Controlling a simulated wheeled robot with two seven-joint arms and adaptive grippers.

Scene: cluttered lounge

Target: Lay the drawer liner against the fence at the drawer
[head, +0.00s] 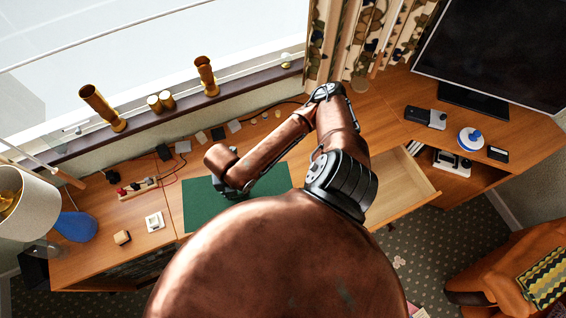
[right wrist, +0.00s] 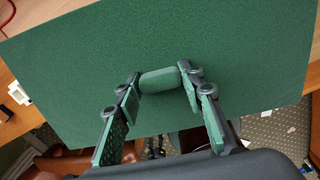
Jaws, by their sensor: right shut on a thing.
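The drawer liner is a flat dark green sheet (head: 200,210) over the long wooden desk. My right gripper (right wrist: 160,88) is shut on this grip piece, one finger on each side. In the head view my right gripper (head: 223,186) is over the liner, its fingertips mostly hidden by the arm. Whether the liner touches the desk I cannot tell. An open, pale drawer (head: 402,188) is right of the arm. I cannot make out the fence. My left gripper is not in view.
A power strip (head: 138,187), a white switch (head: 154,221) and a small wooden block (head: 122,237) are left of the liner. Small items and cables line the desk's back. A monitor (head: 490,50) and gadgets stand at the right. A lamp (head: 28,200) is far left.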

